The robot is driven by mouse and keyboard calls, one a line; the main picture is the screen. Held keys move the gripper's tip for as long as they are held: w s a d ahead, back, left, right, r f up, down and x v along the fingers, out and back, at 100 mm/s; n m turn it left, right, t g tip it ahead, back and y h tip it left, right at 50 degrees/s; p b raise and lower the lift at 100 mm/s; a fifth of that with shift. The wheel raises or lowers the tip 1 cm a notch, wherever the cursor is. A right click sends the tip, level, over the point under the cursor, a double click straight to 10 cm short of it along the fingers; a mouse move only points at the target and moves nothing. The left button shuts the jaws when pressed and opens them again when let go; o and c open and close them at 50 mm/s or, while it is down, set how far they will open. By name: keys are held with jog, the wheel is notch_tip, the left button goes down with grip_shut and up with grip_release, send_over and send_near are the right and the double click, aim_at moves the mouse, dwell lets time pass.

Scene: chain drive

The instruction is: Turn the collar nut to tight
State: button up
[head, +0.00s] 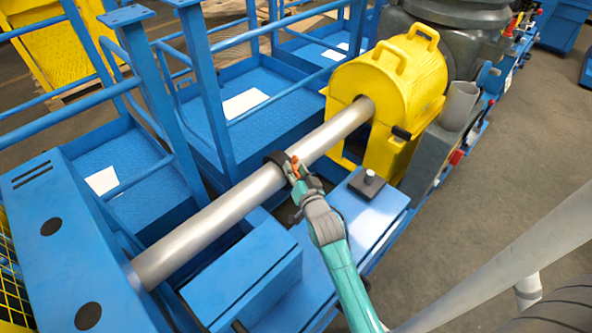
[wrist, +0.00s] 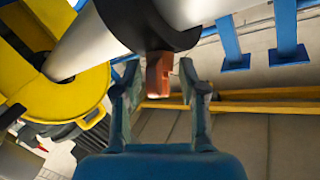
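The collar nut is a dark ring (head: 276,158) around the long grey shaft (head: 225,210). In the wrist view, the black collar (wrist: 150,22) shows at the top with an orange-red lug (wrist: 158,76) hanging from it. The lug also shows small in the head view (head: 295,164). My gripper (wrist: 158,72) has its fingers apart, one on each side of the lug, with visible gaps. In the head view, my gripper (head: 298,184) is right at the collar, and its fingertips are partly hard to make out.
A yellow guard (head: 395,85) with handles covers the shaft's far end. A blue housing (head: 75,240) stands at the near end. Blue rails and platforms lie behind the shaft. A blue bench (head: 375,215) with a small dark knob (head: 370,178) is beside my arm.

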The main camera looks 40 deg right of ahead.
jog(key=v, duration=1.2)
jog(key=shift+f, duration=0.1)
